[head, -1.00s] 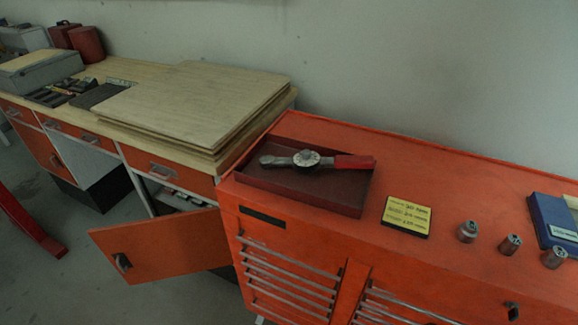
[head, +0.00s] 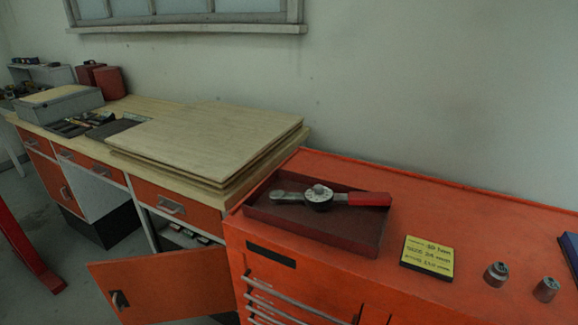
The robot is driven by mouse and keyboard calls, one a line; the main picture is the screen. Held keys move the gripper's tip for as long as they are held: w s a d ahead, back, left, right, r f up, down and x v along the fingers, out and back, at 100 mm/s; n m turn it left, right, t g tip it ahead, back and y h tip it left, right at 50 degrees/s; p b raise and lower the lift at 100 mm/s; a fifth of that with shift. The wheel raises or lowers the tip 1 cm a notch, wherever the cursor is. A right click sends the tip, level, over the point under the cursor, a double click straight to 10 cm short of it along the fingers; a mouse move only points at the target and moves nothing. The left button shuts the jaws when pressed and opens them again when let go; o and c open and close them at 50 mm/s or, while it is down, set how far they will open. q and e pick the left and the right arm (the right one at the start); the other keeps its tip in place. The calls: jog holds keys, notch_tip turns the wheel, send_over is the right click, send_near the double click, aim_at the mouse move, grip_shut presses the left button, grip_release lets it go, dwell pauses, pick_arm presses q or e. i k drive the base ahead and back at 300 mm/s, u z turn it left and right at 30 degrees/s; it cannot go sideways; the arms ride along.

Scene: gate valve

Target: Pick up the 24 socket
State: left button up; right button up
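Two grey metal sockets stand on the red cabinet top at the right of the head view: a left socket (head: 496,274) and a right socket (head: 546,289). Their size marks are too small to read, so I cannot tell which is the 24. A yellow label (head: 428,257) with handwritten lines lies left of them; one line seems to mention size 24. Neither of my grippers is in view.
A torque wrench (head: 330,196) with a red handle lies in a dark red tray (head: 318,237) on the red cabinet (head: 440,197). A blue object (head: 570,250) is cut by the right edge. A wooden workbench (head: 151,106) stands left; an orange door (head: 165,285) hangs open below it.

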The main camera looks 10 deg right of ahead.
aim_at(544, 291)
jog(key=z, duration=1.95)
